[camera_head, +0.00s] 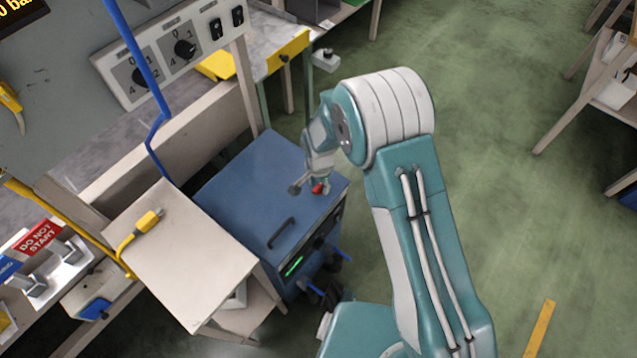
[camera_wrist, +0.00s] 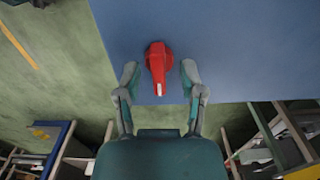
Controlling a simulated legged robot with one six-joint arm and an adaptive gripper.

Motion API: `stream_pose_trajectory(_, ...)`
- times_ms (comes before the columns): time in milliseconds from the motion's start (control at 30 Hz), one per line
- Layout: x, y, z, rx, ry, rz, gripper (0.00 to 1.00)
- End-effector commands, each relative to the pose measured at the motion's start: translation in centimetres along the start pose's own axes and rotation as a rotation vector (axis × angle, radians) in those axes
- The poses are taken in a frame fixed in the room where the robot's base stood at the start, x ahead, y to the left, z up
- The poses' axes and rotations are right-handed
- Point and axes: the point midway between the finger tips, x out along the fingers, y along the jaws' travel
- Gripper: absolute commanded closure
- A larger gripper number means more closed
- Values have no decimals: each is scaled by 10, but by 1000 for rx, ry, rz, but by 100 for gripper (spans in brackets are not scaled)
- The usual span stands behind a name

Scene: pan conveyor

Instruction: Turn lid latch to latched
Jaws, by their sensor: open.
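The lid latch is a red knob (camera_wrist: 158,62) on the blue lid, close to the lid's edge. In the wrist view its narrow end, with a small pale mark, points down the picture towards my palm. In the head view the knob (camera_head: 319,188) is a small red spot near the right corner of the blue box lid (camera_head: 262,165). My gripper (camera_wrist: 158,75) is open, with one finger on each side of the knob and a gap on both sides. I cannot tell how high the fingertips are above the lid. My arm hides part of the lid's far right side.
A black handle (camera_head: 282,233) stands on the lid's front part. A pale side table (camera_head: 180,265) with a yellow plug (camera_head: 148,221) adjoins the box on the left. A panel with dials (camera_head: 175,50) rises behind.

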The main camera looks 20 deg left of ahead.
Motion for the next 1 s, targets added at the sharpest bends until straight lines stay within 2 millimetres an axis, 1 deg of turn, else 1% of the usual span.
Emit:
stream_pose_trajectory(133,0,0,0,0,0,0,49)
stream_pose_trajectory(167,0,0,0,0,0,0,57)
stream_pose_trajectory(200,0,0,0,0,0,0,75)
stream_pose_trajectory(233,0,0,0,0,0,0,89)
stream_pose_trajectory(267,0,0,0,0,0,0,100)
stream_pose_trajectory(667,0,-1,0,-17,0,0,100)
stream_pose_trajectory(867,0,-2,0,-93,0,0,100)
stream_pose_trajectory(1000,0,-2,0,-190,1,0,100)
